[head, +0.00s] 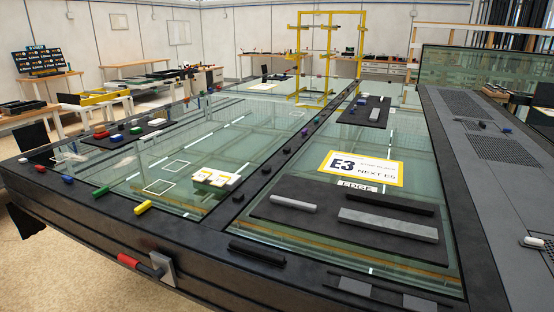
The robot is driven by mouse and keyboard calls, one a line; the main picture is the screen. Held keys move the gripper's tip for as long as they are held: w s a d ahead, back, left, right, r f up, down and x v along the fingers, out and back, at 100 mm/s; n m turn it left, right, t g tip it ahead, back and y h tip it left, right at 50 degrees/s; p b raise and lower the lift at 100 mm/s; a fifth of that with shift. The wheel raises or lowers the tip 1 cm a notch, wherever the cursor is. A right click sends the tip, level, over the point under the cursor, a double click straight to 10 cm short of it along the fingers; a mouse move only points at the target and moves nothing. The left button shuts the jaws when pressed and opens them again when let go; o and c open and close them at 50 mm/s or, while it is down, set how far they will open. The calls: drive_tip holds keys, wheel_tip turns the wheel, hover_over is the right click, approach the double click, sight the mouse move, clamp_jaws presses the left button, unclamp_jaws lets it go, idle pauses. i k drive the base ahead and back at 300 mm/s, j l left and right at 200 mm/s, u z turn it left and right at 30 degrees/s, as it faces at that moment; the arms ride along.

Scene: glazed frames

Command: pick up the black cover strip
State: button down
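A long black strip (391,203) lies along the back right part of a dark mat (285,227) on the glass. Beside it on the mat are a short light grey rod (293,203) and a wide grey bar (388,224). A second, shorter black strip (257,254) lies on the black front frame. Either could be the cover strip; I cannot tell which. My gripper is not in view.
A red-handled lever (140,264) sticks out from the front edge. Coloured blocks line the left frame rail. An E3 sign (362,167) lies behind the mat, and a raised dark panel (480,150) bounds the right. Bare glass (215,160) lies mid-left.

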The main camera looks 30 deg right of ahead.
sight(396, 202)
drive_tip(key=z, duration=1.45)
